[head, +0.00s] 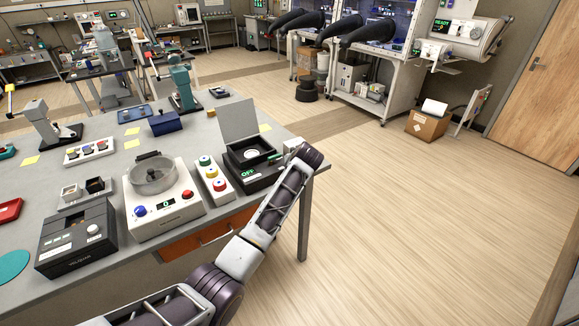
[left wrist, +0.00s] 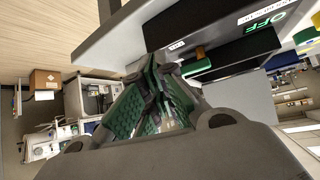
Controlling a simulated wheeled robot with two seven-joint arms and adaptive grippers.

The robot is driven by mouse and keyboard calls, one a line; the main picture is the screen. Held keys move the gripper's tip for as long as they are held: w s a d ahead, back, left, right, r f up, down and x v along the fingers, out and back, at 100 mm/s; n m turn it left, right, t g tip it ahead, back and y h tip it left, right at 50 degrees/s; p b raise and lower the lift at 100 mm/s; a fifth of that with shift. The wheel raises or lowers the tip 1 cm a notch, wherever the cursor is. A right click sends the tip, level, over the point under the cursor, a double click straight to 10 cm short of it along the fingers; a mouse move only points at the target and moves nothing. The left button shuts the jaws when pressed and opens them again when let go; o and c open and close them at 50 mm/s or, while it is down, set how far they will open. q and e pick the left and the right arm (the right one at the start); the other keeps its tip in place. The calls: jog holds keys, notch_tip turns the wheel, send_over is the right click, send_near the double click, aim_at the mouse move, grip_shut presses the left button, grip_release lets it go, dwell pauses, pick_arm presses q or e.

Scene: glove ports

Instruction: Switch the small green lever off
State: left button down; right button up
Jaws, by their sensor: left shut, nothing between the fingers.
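A black box device (head: 262,180) with a raised grey lid (head: 238,120) stands at the right end of the grey table. Its display (head: 247,172) reads OFF in green, and the OFF text also shows in the left wrist view (left wrist: 264,20). A small green part (left wrist: 196,66), which looks like the lever, sits at the device's edge, close to my fingers; I cannot tell whether they touch. My left gripper (left wrist: 155,82) is shut and empty, with green finger pads. In the head view my wrist hides it beside the device. My right gripper is not in view.
A panel of coloured buttons (head: 214,180) and a white scale-like device (head: 163,205) stand left of the black device. The table's right edge (head: 310,172) is close to my arm. Open floor lies to the right.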

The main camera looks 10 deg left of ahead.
pick_arm(q)
jog(key=shift+w+d+b+v, duration=0.1)
jog(key=shift+d+b+v, duration=0.1)
jog(key=shift+v, duration=0.7)
jog(key=shift+w+d+b+v, duration=0.1)
jog(key=shift+d+v, duration=0.1)
jog(key=shift+v, duration=0.75)
jog(key=shift+w+d+b+v, duration=0.1)
jog(key=shift+d+v, duration=0.05)
jog(key=shift+v, duration=0.75)
